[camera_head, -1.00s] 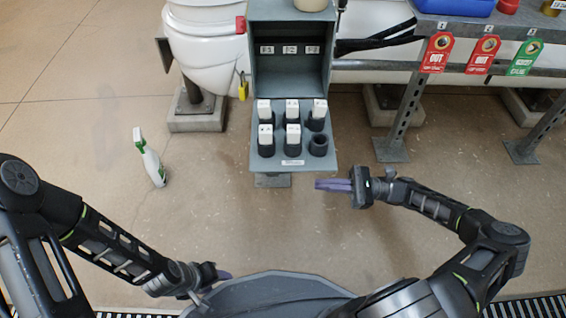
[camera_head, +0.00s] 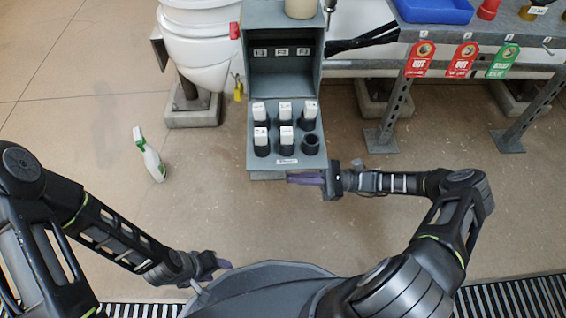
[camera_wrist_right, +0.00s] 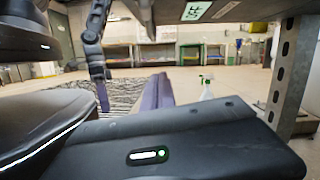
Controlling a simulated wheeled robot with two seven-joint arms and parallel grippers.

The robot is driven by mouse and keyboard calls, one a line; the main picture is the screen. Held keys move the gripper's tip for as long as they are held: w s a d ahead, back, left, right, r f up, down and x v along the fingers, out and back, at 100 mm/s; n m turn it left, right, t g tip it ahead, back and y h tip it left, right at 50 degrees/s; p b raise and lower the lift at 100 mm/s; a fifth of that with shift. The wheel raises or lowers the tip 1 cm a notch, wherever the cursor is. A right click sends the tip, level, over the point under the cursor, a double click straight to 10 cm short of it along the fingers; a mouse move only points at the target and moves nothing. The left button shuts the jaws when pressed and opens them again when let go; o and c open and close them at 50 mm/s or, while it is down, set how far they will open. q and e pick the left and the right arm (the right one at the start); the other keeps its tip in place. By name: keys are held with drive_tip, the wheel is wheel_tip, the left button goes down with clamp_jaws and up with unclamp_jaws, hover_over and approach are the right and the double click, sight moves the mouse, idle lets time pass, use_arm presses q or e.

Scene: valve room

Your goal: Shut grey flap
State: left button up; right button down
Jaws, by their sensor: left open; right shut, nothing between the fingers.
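The grey flap (camera_head: 254,163) is the lowered front of the grey box (camera_head: 247,72) in the head view. It lies open, roughly level, with several dark round holders (camera_head: 262,148) on it. White-topped pieces stand in most of them; the front right holder (camera_head: 311,144) is empty. My right gripper (camera_head: 291,178) is shut and empty at the flap's front right edge, seemingly just below it; contact cannot be told. Its purple fingers also show in the right wrist view (camera_wrist_right: 157,92). My left gripper (camera_head: 226,264) is open and low, near my base, far from the flap.
A spray bottle (camera_head: 150,157) stands on the floor left of the box. A white tank (camera_head: 196,55) is at the back left. A bench (camera_head: 450,45) with red and green tags (camera_head: 461,58) is at the right, on slotted legs (camera_head: 392,112). The floor before the box is clear.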

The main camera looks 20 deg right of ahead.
use_arm(q)
drive_tip(key=shift+r, duration=0.45)
use_arm(e)
drive_tip(key=a+r, duration=0.4)
drive_tip(key=shift+r, duration=0.4)
